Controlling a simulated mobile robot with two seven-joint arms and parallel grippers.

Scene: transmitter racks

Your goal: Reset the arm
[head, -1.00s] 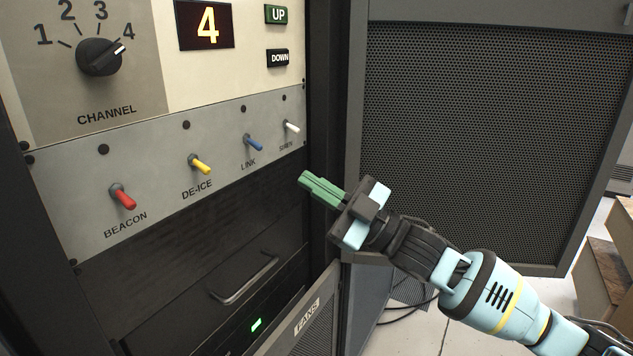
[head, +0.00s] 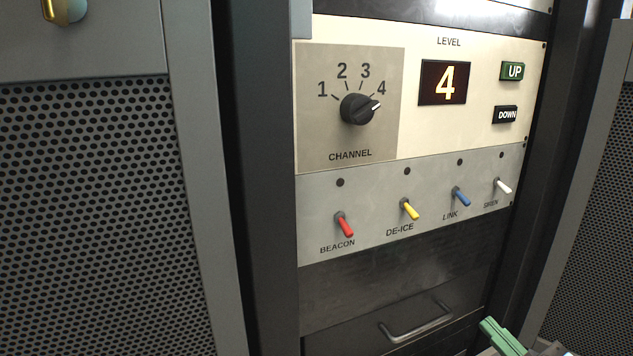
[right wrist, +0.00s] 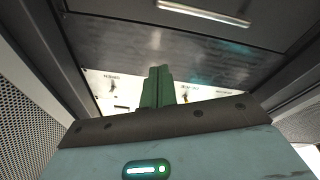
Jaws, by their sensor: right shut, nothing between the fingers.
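My right gripper (head: 503,337) shows only its green fingers at the bottom edge of the head view, right of the drawer handle. It is shut and empty, apart from the panel. In the right wrist view its green fingers (right wrist: 157,86) are together, with the switch panel beyond them. The rest of my right arm is cut off in the head view. My left gripper is not in view. The panel has a channel dial (head: 357,109) pointing at 4, a level display (head: 444,82) reading 4, and red (head: 345,226), yellow (head: 410,210), blue (head: 461,197) and white (head: 503,186) toggle switches.
A perforated metal door (head: 105,200) stands at the left, with another perforated panel (head: 597,210) at the right. A drawer handle (head: 415,322) sticks out below the switches. UP (head: 512,71) and DOWN (head: 505,115) buttons are at the panel's right.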

